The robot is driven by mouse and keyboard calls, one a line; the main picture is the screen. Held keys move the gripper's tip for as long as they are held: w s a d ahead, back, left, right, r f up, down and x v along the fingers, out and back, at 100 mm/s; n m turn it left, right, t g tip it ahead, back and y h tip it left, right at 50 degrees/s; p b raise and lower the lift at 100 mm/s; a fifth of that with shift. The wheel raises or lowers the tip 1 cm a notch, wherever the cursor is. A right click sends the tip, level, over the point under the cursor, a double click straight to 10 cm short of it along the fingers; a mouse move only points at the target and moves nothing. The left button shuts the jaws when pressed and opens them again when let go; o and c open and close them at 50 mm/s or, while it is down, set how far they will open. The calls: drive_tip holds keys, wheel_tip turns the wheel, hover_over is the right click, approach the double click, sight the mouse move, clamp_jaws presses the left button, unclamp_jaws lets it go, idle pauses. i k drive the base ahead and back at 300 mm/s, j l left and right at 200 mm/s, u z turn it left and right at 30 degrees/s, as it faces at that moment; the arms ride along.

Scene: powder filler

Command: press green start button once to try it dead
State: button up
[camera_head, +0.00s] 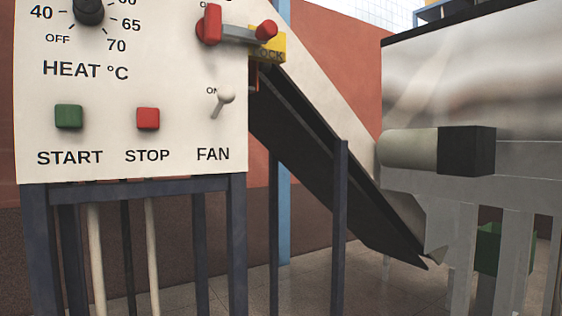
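The green start button (69,116) is a square button at the lower left of a cream control panel (110,110), above the printed word START. It is unlit in its look and nothing covers it. A red stop button (148,118) sits to its right. My gripper is not clearly seen in the camera view, so its distance from the button cannot be told.
A dark chute (330,180) slopes down right. A grey machine (470,90) stands at right.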

sight(67, 116)
drive_tip(key=j+u, duration=0.1)
drive_tip(key=u, duration=0.65)
drive_tip(key=i+j+u, duration=0.1)
drive_tip(key=u, duration=0.3)
